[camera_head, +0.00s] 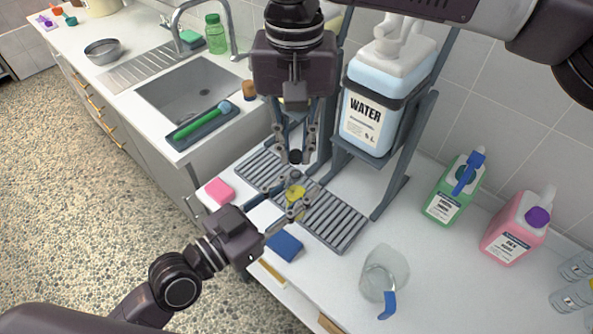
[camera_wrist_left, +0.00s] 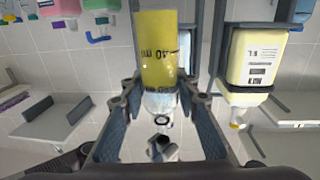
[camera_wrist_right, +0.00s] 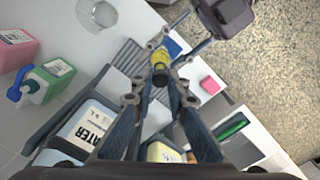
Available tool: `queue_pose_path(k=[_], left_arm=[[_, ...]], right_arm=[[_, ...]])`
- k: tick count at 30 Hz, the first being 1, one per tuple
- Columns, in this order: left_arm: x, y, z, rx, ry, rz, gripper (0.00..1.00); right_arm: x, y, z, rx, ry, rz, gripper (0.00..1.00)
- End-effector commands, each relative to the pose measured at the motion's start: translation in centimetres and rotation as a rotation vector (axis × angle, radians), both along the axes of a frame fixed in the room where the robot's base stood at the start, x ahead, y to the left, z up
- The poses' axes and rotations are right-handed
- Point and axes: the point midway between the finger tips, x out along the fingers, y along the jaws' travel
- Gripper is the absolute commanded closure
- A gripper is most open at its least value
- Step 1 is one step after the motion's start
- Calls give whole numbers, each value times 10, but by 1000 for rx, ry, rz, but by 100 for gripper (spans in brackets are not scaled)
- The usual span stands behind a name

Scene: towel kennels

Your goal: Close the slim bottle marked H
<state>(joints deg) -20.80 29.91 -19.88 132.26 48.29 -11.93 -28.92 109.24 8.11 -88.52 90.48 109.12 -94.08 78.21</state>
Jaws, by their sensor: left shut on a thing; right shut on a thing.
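A slim bottle with a yellow label (camera_head: 296,193) stands over the grey slatted rack. My left gripper (camera_head: 291,205) is shut on it. In the left wrist view the bottle (camera_wrist_left: 156,50) looks upside down, with a clear neck; no letter H is readable. My right gripper (camera_head: 296,148), above it, is shut on a small black cap (camera_head: 295,157). In the head view the cap is above the bottle's top, seemingly apart. In the right wrist view the cap (camera_wrist_right: 160,77) sits between the fingertips, partly overlapping the yellow bottle (camera_wrist_right: 160,56); their exact alignment is hard to tell.
The slatted rack (camera_head: 340,222) lies beneath. A water container (camera_head: 366,112) on a stand is close to my right arm. A blue sponge (camera_head: 285,246), pink sponge (camera_head: 219,191) and clear jug (camera_head: 383,272) are nearby. Green (camera_head: 445,201) and pink (camera_head: 513,232) jugs stand right.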

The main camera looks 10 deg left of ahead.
Motion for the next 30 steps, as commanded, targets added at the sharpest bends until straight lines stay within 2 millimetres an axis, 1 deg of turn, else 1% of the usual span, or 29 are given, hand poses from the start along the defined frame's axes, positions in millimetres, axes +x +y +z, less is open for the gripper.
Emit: queue_pose_path(k=[12, 22, 30], left_arm=[[0, 0, 1, -1, -1, 0, 100], [0, 0, 1, -1, -1, 0, 100], [0, 0, 1, -1, -1, 0, 100]], right_arm=[[0, 0, 0, 0, -1, 0, 93], [0, 0, -17, 1, -1, 0, 93], [1, 0, -18, 1, -3, 0, 93]])
